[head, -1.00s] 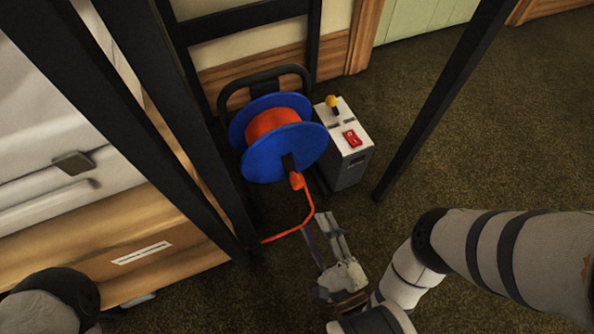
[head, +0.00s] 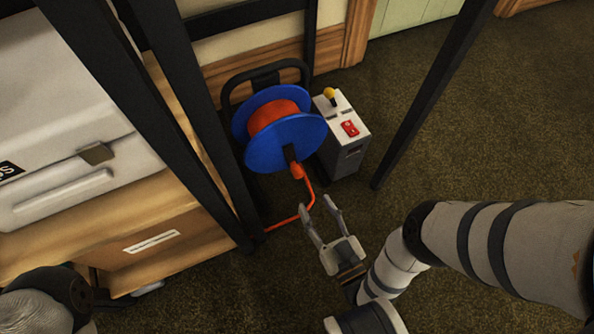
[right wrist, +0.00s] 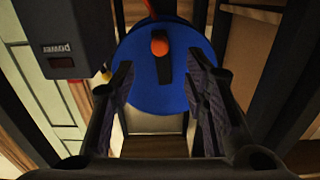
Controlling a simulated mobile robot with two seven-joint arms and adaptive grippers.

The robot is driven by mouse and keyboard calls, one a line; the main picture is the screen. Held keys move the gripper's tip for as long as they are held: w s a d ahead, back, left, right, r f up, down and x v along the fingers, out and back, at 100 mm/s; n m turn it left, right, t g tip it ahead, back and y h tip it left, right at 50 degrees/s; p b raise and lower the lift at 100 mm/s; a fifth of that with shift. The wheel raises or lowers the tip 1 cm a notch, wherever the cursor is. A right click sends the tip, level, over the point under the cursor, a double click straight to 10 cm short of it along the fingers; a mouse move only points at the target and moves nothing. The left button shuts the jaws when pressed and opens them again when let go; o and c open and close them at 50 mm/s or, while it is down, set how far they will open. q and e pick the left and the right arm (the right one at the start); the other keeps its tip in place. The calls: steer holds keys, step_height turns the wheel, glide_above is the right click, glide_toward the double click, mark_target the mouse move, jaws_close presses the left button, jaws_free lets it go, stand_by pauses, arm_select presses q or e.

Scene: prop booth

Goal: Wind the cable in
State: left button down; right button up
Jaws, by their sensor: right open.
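The cable reel (head: 285,142) has blue flanges, an orange wound core and a black frame, and stands on the floor. A black crank arm on its near flange carries an orange knob (head: 297,171). An orange cable (head: 288,223) runs along the floor below the reel. My right gripper (head: 320,203) is open and empty, just below the reel and apart from it, with its fingers towards it. In the right wrist view the blue flange and the orange knob (right wrist: 160,45) show beyond the spread fingers (right wrist: 160,70). Part of my left arm shows at bottom left, without its gripper.
A grey box (head: 342,135) with a red switch and a yellow-topped lever stands right of the reel. Black posts (head: 432,95) rise on both sides. A wooden cabinet (head: 165,240) with a white case is at left. The carpet at right is clear.

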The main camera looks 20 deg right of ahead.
mark_target(298, 173)
steer(key=w+b, duration=0.1)
steer(key=w, duration=0.6)
steer(key=w+b, duration=0.1)
steer(key=w, duration=0.3)
steer(key=shift+a+b, duration=0.25)
steer(key=shift+b, duration=0.1)
steer(key=shift+s, duration=0.1)
jaws_close()
